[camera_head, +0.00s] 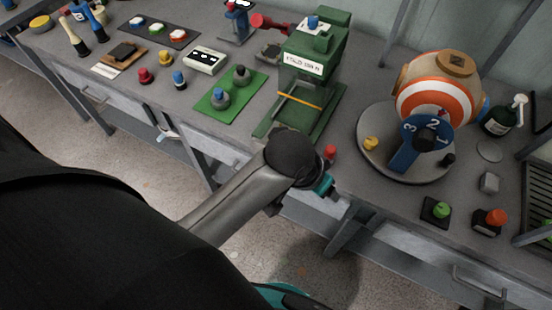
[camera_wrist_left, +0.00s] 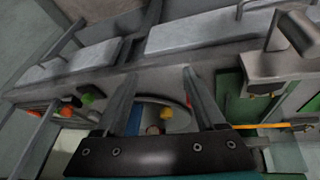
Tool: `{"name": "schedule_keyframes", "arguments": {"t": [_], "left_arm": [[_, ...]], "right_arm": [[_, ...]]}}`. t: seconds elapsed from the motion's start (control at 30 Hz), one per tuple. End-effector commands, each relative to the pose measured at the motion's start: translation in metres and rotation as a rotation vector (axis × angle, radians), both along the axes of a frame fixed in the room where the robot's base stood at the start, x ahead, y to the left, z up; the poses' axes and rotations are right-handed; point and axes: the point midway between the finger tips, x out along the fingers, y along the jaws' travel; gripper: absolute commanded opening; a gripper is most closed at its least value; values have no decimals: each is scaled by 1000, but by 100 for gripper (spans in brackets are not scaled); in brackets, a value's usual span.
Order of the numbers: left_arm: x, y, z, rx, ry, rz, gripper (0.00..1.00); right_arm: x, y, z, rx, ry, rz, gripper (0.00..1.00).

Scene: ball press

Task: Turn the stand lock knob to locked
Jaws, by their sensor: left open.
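The round grey stand (camera_head: 374,171) is at the right of the bench in the head view, under an orange-and-white striped ball (camera_head: 433,101). A yellow knob (camera_head: 371,144) sits at its left edge and a small dark knob (camera_head: 449,159) at its right; I cannot tell which is the lock knob. A blue numbered bracket (camera_head: 404,158) stands in front of the ball. My left gripper (camera_wrist_left: 160,75) is open and empty. In the wrist view, the yellow knob (camera_wrist_left: 166,113) shows beyond and between its fingers, apart from them. My right gripper is out of view.
A green press (camera_head: 305,75) stands left of the stand. Green (camera_head: 437,210) and red (camera_head: 490,221) buttons sit at the bench front, right. A dark bottle (camera_head: 500,118) stands right of the ball. A red knob (camera_head: 330,152) is near my left wrist.

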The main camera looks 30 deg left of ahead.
Motion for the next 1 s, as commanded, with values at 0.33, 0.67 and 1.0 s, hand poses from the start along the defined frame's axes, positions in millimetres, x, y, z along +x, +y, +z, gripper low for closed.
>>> {"name": "schedule_keyframes", "arguments": {"t": [0.33, 0.67, 1.0], "left_arm": [[-39, 39, -42, 63, 34, 46, 72], [-62, 63, -83, 115, 62, 62, 72], [-68, 70, -93, 130, 67, 63, 72]], "right_arm": [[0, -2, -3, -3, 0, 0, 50], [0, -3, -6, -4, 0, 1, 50], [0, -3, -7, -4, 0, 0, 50]]}}
